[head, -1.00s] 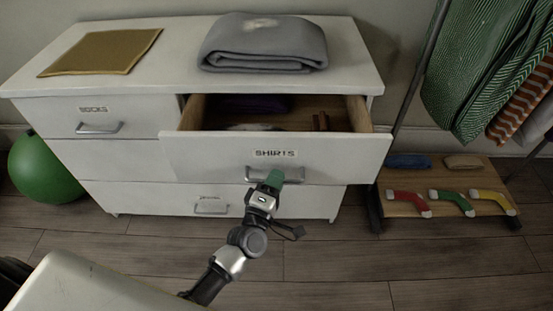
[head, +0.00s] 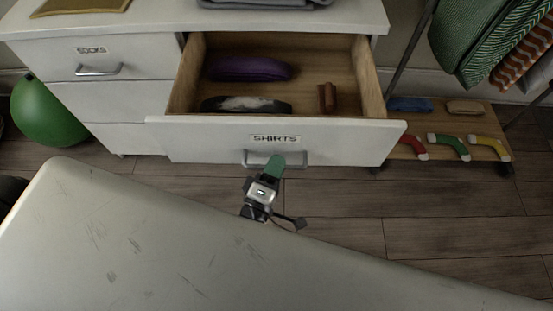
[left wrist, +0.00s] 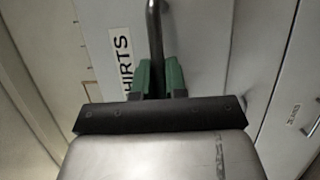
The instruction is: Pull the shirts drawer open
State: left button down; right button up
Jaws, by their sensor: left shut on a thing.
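The shirts drawer (head: 205,142) is pulled well out of the white dresser, and its inside shows. Its front bears a SHIRTS label (head: 275,139) and a metal bar handle (head: 297,160). My left gripper (head: 275,162), with green fingers, is shut on this handle. In the left wrist view the handle (left wrist: 154,35) runs between the green fingers (left wrist: 157,78), beside the partly covered label. In the drawer lie a purple folded item (head: 248,69), a dark item with a white patch (head: 245,104) and a brown item (head: 327,97). My right gripper is not in view.
The closed socks drawer (head: 105,57) is at the left. A green ball (head: 50,110) and a rack with hanging clothes (head: 480,40) flank the dresser. Wooden floor lies in front.

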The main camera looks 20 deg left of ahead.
pick_arm(q)
jog(key=c, duration=1.2)
grip_release()
jog(key=shift+s+f, duration=0.1)
jog(key=v, duration=1)
jog(key=shift+s, duration=0.25)
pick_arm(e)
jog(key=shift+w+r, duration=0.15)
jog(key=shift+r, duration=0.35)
